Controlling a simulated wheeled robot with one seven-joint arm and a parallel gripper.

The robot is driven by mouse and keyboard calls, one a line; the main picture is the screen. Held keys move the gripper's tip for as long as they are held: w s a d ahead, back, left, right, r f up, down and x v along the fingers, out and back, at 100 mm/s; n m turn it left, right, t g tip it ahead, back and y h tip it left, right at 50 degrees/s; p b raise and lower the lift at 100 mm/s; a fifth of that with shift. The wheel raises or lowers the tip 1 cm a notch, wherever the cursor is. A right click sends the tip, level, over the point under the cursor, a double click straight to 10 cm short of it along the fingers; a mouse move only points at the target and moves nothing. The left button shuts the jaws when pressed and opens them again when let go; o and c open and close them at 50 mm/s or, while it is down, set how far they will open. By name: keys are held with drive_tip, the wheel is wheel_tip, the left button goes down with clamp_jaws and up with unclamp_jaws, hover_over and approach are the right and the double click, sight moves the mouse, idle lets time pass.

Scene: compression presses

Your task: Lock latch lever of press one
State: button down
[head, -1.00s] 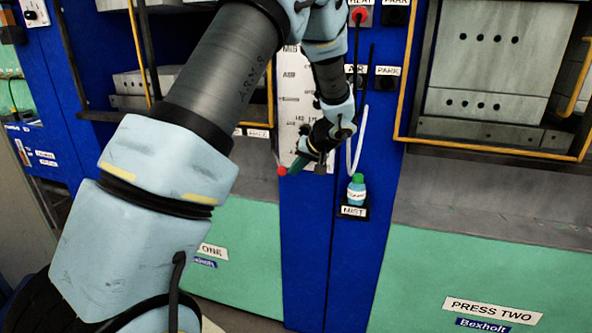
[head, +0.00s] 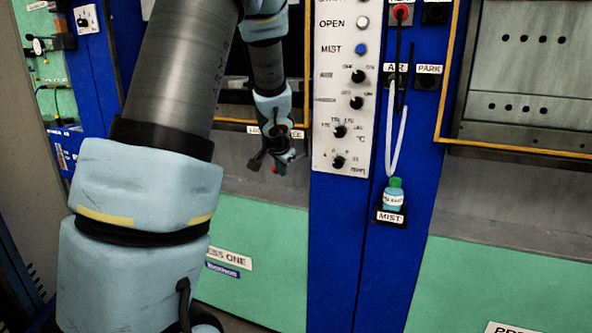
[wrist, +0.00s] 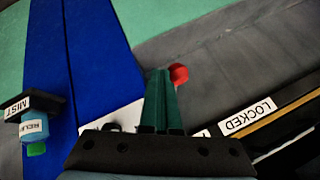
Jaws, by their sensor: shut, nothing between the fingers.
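The latch lever of press one shows as a red knob (head: 275,170) low on the press front, left of the control panel. In the wrist view the red knob (wrist: 179,74) is just right of my fingertips. My gripper (head: 283,168) is shut and empty, pointing down beside the knob. Its green fingers (wrist: 159,85) are together in the wrist view. They look against or very close to the knob; contact is unclear. The lever's shaft is hidden. The LOCKED label (wrist: 248,117) lies right of the fingers in the wrist view; a second label is mostly covered by my gripper.
The control panel (head: 341,95) with buttons and dials is right of my gripper. A blue column (head: 335,240) carries a MIST bottle (head: 394,198) and a hanging hose (head: 400,140). Press two (head: 530,80) stands at the right. The green front (head: 270,240) below is clear.

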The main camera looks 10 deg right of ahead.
drive_tip(key=w+a+m+h+p, duration=0.2)
drive_tip(key=w+a+p, duration=0.2)
drive_tip(key=p, duration=0.3)
drive_tip(key=shift+w+a+m+g, duration=0.3)
drive_tip(key=shift+a, duration=0.45)
